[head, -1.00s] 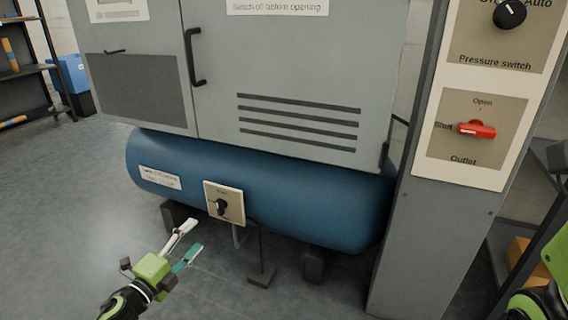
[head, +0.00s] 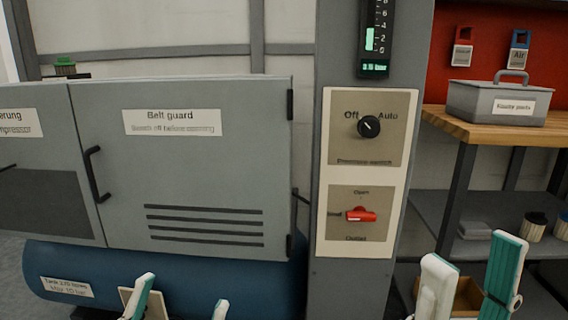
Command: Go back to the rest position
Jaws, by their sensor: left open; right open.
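My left gripper (head: 183,293) is at the bottom left of the head view, in front of the blue tank. Its two fingers stand well apart, with nothing seen between them. My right gripper (head: 474,252) is at the bottom right, in front of the shelf under the bench. Its two white and teal fingers are apart and empty. Both grippers point upward in the picture, and their lower parts are cut off by the bottom edge.
The grey cabinet (head: 200,180), its doors closed, sits over the blue tank (head: 100,270). A grey post carries the black pressure knob (head: 369,126) and red outlet handle (head: 360,215), which lies level. A grey toolbox (head: 495,102) stands on the wooden bench (head: 480,133).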

